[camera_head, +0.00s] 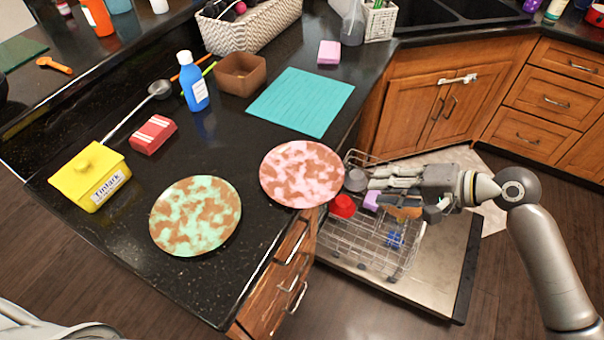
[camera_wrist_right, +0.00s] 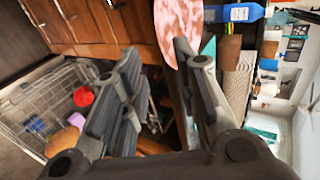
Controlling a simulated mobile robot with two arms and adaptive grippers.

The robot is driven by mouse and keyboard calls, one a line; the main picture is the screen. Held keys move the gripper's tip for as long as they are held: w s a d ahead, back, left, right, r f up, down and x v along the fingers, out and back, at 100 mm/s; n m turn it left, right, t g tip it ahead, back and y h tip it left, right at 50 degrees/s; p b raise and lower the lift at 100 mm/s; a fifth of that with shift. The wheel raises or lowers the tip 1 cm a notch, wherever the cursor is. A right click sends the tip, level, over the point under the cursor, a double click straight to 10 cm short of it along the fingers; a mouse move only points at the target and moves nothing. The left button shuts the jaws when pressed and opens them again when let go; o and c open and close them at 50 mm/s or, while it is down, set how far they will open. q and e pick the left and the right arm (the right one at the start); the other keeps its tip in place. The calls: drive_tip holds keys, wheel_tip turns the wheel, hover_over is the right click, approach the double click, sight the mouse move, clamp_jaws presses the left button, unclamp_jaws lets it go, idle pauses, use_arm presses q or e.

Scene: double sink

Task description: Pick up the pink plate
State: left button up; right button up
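The pink plate (camera_head: 302,174), pink with brown blotches, lies flat on the black counter. Its right rim appears to reach past the counter edge. My right gripper (camera_head: 370,181) is just right of the plate, over the dishwasher rack, apart from it in the head view. In the right wrist view my right gripper (camera_wrist_right: 156,52) is open with nothing between its fingers. Part of the pink plate (camera_wrist_right: 178,28) shows at the top there, beyond the fingertips and partly behind one finger. My left gripper is outside these views.
A green and brown plate (camera_head: 195,216) lies left of the pink one. A teal mat (camera_head: 301,105) lies behind it. A yellow box (camera_head: 90,176), red packet (camera_head: 153,134) and blue bottle (camera_head: 194,92) stand farther left. The open dishwasher rack (camera_head: 370,240) holds several small items.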

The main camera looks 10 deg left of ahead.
approach(329, 186)
drive_tip(key=p+x, duration=0.2)
drive_tip(key=x, duration=0.3)
drive_tip(key=shift+w+a+f, duration=0.2)
drive_tip(key=shift+a+f, duration=0.1)
drive_tip(key=shift+a, duration=0.05)
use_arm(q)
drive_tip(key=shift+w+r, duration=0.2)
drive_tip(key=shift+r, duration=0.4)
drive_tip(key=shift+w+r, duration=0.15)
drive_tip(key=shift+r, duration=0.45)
use_arm(e)
clamp_jaws()
